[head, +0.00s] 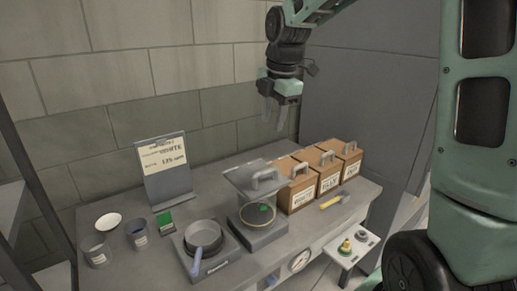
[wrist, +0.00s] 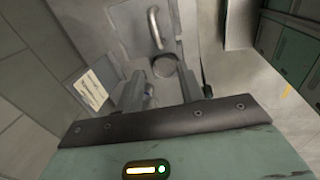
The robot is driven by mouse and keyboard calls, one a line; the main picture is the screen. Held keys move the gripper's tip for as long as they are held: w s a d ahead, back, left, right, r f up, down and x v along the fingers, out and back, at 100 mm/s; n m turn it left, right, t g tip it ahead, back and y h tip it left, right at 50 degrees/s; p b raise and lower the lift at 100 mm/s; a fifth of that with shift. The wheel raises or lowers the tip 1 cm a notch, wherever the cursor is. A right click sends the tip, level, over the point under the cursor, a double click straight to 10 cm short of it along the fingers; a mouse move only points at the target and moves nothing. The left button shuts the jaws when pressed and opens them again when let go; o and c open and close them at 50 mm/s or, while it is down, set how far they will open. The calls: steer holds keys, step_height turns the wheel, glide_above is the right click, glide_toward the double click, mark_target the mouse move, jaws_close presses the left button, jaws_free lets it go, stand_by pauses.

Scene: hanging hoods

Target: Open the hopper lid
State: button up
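A grey plate-like lid (head: 245,176) with a pale curved handle (head: 268,177) sits at the middle of the bench in the head view. It appears to be the hopper lid, over a round clear-walled vessel (head: 256,218) with something green at it. How the lid joins the vessel is unclear. My gripper (head: 276,116) hangs well above and behind the lid, fingers down, apart and empty. In the wrist view my gripper (wrist: 160,90) also shows its fingers spread. A curved handle (wrist: 155,28) on a grey surface lies beyond them, not touched.
Several labelled brown boxes with grey handled lids (head: 322,174) stand right of the vessel. A dark pan (head: 202,239), a sign stand (head: 166,174), cups (head: 137,234) and a white dish (head: 109,221) are left. A yellow-handled tool (head: 333,201) lies at front right. The wall is behind.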

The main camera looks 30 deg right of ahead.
steer(key=p, duration=0.2)
glide_toward(265, 170)
steer(key=f, duration=0.2)
steer(key=w+f, duration=0.1)
steer(key=f, duration=0.5)
steer(key=shift+w+a+f, duration=0.1)
steer(key=shift+w, duration=0.25)
jaws_close()
